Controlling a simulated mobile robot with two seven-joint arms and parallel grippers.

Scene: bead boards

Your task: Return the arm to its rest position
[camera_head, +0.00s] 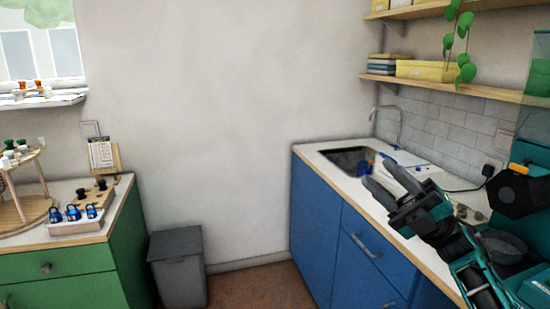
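My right arm reaches in from the lower right of the head view. Its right gripper (378,172) is over the worktop beside the sink. My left arm and gripper are out of view.
Blue cabinets (325,228) carry the light worktop with a sink (350,158) and tap (400,112). Shelves (470,88) with boxes and a hanging plant (466,58) are above. A green cabinet (75,288) and grey bin (180,270) stand left. The middle floor is clear.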

